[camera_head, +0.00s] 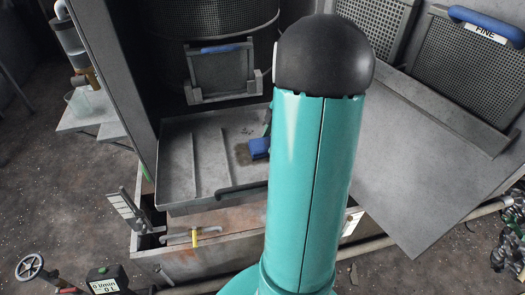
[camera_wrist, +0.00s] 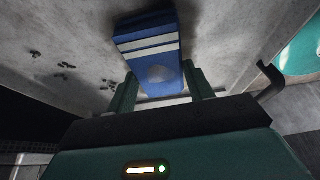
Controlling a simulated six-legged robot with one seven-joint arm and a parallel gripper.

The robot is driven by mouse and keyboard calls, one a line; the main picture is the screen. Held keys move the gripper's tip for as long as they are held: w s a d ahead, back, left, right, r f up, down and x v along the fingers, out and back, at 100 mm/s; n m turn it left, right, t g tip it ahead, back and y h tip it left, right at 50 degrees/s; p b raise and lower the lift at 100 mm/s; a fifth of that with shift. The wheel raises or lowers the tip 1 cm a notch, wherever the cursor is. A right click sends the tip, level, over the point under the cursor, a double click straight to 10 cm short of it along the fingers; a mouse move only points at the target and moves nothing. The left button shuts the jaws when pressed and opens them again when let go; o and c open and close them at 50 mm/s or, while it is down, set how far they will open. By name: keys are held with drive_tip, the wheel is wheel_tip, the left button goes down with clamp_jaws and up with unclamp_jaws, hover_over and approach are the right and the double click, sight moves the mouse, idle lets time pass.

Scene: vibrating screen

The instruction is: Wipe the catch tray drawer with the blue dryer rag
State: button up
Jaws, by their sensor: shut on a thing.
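The catch tray drawer (camera_head: 172,172) is a grey, shallow metal tray pulled out below the screen in the head view. It has low ridges and a brown dirty patch (camera_head: 243,153) near its right side. The blue dryer rag (camera_head: 259,148) is at that patch, partly hidden by my arm. In the wrist view the rag (camera_wrist: 152,52) is a blue block with white stripes, between the fingers of my gripper (camera_wrist: 160,88). My gripper is shut on it. The rag is at or close to the tray floor; contact is not clear. Several dark specks (camera_wrist: 67,66) lie on the tray left of the rag.
A screen panel with a blue handle (camera_head: 220,68) stands behind the tray. More mesh panels, one labelled FINE (camera_head: 485,30), lean at the right above a grey sloping plate (camera_head: 425,165). A pipe with a yellow-marked valve (camera_head: 195,236) and a flow meter (camera_head: 105,281) are in front.

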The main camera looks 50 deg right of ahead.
drive_tip(key=shift+w+a, duration=0.55)
drive_tip(key=shift+a, duration=0.25)
drive_tip(key=shift+w+a, duration=0.55)
drive_tip(key=shift+a, duration=0.3)
drive_tip(key=shift+w+a, duration=0.55)
drive_tip(key=shift+a, duration=0.25)
drive_tip(key=shift+w+a+f, duration=0.1)
drive_tip(key=shift+w+a, duration=0.3)
drive_tip(key=shift+a, duration=0.15)
drive_tip(key=shift+s+d, duration=0.8)
drive_tip(key=shift+d, duration=0.45)
drive_tip(key=shift+s+d, duration=0.85)
drive_tip(key=shift+d, duration=0.35)
drive_tip(key=shift+s+d, duration=0.8)
drive_tip(key=shift+d, duration=0.45)
drive_tip(key=shift+s+d, duration=0.5)
drive_tip(key=shift+d, duration=0.1)
drive_tip(key=shift+w+a, duration=0.7)
drive_tip(key=shift+a, duration=0.3)
drive_tip(key=shift+w+a, duration=0.65)
drive_tip(key=shift+a, duration=0.3)
drive_tip(key=shift+w+a, duration=0.55)
drive_tip(key=shift+a, duration=0.3)
drive_tip(key=shift+w+a, duration=0.55)
drive_tip(key=shift+a, duration=0.35)
drive_tip(key=shift+w+a, duration=0.55)
drive_tip(key=shift+a, duration=0.3)
